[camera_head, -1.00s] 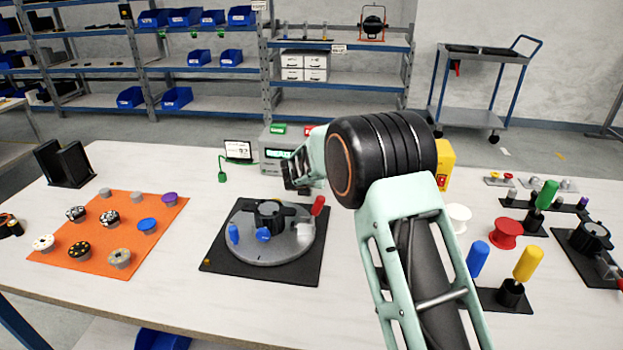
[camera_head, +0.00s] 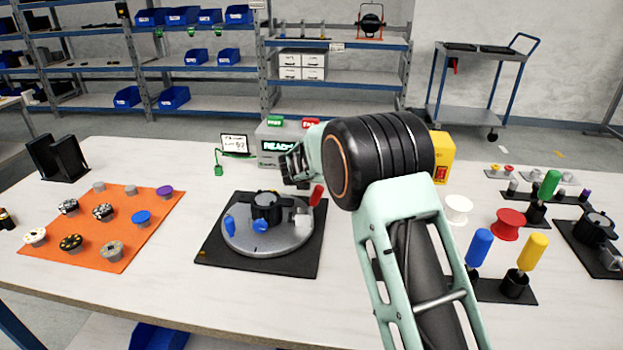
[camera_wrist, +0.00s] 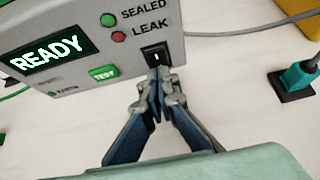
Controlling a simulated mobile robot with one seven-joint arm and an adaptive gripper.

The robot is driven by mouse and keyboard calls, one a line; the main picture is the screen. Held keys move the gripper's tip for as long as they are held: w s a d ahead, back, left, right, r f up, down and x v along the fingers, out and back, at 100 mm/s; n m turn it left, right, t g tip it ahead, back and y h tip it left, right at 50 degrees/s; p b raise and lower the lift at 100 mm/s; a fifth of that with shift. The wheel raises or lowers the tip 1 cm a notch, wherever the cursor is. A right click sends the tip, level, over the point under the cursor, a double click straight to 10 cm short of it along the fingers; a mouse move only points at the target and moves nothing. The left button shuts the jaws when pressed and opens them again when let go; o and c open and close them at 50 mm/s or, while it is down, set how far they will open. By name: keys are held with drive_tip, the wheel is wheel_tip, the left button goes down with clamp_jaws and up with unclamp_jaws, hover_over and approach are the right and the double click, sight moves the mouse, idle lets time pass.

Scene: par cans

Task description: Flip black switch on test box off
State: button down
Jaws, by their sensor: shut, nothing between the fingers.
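The grey test box (camera_head: 270,132) stands at the back of the table, partly hidden behind my arm. In the wrist view its front panel (camera_wrist: 80,13) fills the upper left. The lit display (camera_wrist: 47,53) reads READY. The black rocker switch (camera_wrist: 155,54) with a white mark sits low on the panel's right side. My gripper (camera_wrist: 158,74) is shut and empty, its fingertips just in front of the switch's lower edge; I cannot tell whether they touch it. In the head view my gripper (camera_head: 291,167) is at the box's front, partly hidden.
A green TEST button (camera_wrist: 104,73) is left of the fingertips, with SEALED and LEAK lamps above. A yellow box (camera_head: 441,158) stands right of my arm. A round fixture on a black plate (camera_head: 222,254) is in front. A teal connector (camera_wrist: 299,76) stands at right.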

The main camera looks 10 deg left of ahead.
drive_tip(key=shift+w, duration=0.1)
drive_tip(key=shift+r+p, duration=0.95)
